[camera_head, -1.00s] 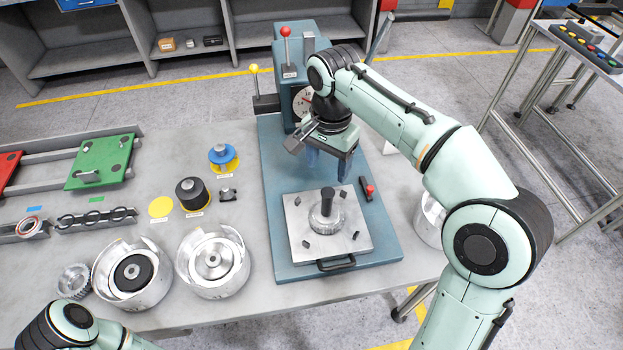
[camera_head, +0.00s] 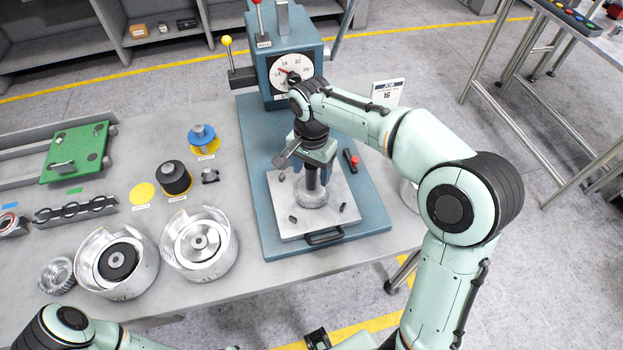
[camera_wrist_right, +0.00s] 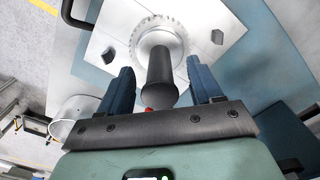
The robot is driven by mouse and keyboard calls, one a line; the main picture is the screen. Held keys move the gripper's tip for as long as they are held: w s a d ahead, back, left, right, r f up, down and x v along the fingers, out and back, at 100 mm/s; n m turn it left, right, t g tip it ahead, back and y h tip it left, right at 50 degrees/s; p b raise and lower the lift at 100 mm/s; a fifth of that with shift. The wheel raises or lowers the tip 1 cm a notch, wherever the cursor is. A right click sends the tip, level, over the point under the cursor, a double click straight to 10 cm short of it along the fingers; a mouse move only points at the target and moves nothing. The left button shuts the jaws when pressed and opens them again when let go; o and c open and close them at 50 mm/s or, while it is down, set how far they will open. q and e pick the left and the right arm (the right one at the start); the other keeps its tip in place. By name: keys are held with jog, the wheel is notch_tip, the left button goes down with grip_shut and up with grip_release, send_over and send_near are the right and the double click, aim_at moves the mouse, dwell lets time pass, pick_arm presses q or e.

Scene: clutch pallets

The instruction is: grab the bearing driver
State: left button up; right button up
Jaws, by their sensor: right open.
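The bearing driver, a black upright cylinder (camera_head: 312,180), stands in a silver toothed hub (camera_head: 312,197) on the metal plate (camera_head: 335,220) of the blue press. It also shows in the right wrist view (camera_wrist_right: 159,80), rising from the hub (camera_wrist_right: 160,40). My right gripper (camera_head: 313,172) is over the plate, with its blue fingers around the driver's upper part. In the right wrist view the fingers (camera_wrist_right: 160,84) are spread, one on each side of the driver, with gaps between.
The press (camera_head: 294,72) with its dial stands behind. A small red-tipped part (camera_head: 352,160) lies right of the plate. Two silver housings (camera_head: 117,262) (camera_head: 200,244), a black-topped part (camera_head: 174,178) and a blue part (camera_head: 202,138) stand to the left on the grey table (camera_head: 110,150).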

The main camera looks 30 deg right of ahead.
jog(key=shift+f, duration=0.5)
grip_shut()
jog(key=shift+r, duration=0.1)
jog(key=shift+r, duration=0.15)
